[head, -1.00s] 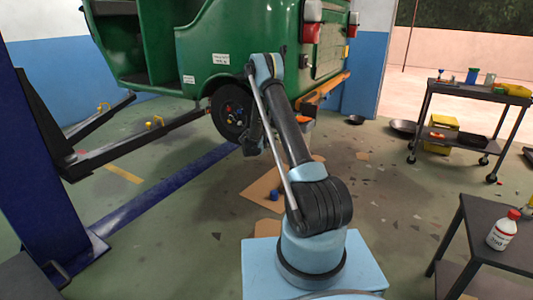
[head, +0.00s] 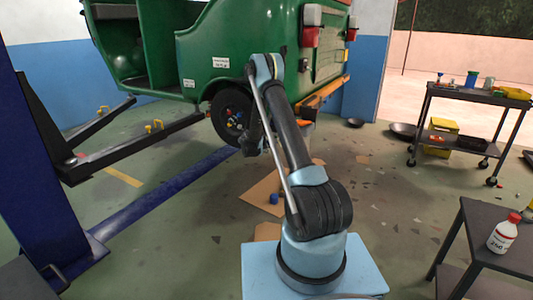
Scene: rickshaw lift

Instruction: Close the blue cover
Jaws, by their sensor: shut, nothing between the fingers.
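A green rickshaw (head: 200,50) stands at the back, its near wheel (head: 231,115) facing me with small coloured parts on its hub. No cover is clearly recognisable. A small blue, cap-like piece (head: 274,198) lies on a cardboard sheet (head: 262,188) on the floor, and I cannot tell whether it is the blue cover. My arm rises from its light-blue base and bends down at the far side. My gripper (head: 250,140) is a dark shape just right of the wheel, shut and empty. Its fingertips are mostly hidden, and I cannot tell whether it touches anything.
A blue lift post (head: 40,170) with black arms (head: 130,145) stands at left. A black cart (head: 470,100) with bottles and yellow boxes is at right. A dark table (head: 490,240) with a red-capped bottle (head: 504,233) is near right. Floor between is mostly clear.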

